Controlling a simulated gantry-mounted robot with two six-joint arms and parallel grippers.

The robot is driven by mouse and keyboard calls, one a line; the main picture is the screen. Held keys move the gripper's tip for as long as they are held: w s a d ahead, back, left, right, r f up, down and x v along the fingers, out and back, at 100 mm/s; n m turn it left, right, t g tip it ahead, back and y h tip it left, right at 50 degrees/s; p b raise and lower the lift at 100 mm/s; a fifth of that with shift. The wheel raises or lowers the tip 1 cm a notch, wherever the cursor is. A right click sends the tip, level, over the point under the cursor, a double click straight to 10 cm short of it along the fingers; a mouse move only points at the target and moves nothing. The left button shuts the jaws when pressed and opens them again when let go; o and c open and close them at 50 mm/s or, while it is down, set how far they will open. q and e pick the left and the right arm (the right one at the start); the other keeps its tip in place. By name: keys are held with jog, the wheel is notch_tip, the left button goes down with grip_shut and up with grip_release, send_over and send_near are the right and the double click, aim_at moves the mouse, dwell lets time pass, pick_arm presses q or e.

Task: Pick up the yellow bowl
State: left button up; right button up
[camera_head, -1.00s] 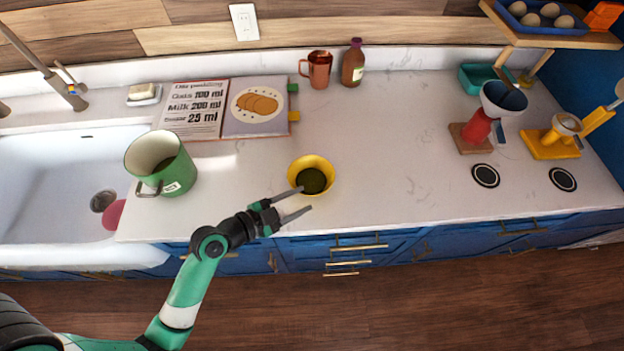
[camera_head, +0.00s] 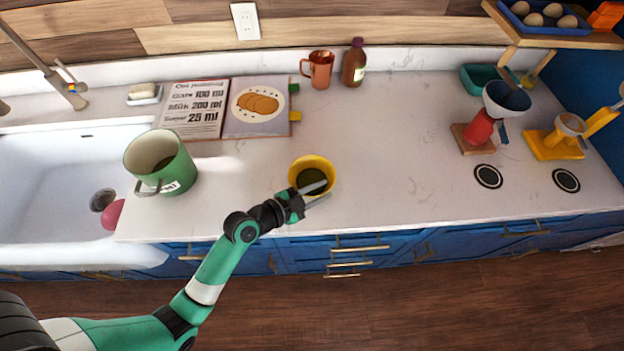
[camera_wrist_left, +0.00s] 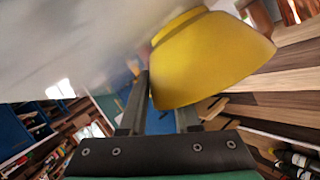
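The yellow bowl (camera_head: 316,163) stands upright on the white counter, dark at its inside bottom. My left gripper (camera_head: 327,190) is open at the bowl's near right side, one finger overlapping the bowl in the head view. In the left wrist view the bowl (camera_wrist_left: 210,60) is close in front of the gripper (camera_wrist_left: 160,108). One finger lies along the bowl's side; the bowl hides the end of the other. I cannot tell whether either finger touches it. My right gripper is not in view.
A large green mug (camera_head: 178,170) stands left of the bowl beside the white sink (camera_head: 60,220). An open recipe book (camera_head: 215,128) lies behind. A copper mug (camera_head: 320,72) and brown bottle (camera_head: 354,66) stand at the back.

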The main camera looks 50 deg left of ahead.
pick_arm(q)
grip_shut()
jog(key=shift+f, duration=0.2)
dwell(0.9)
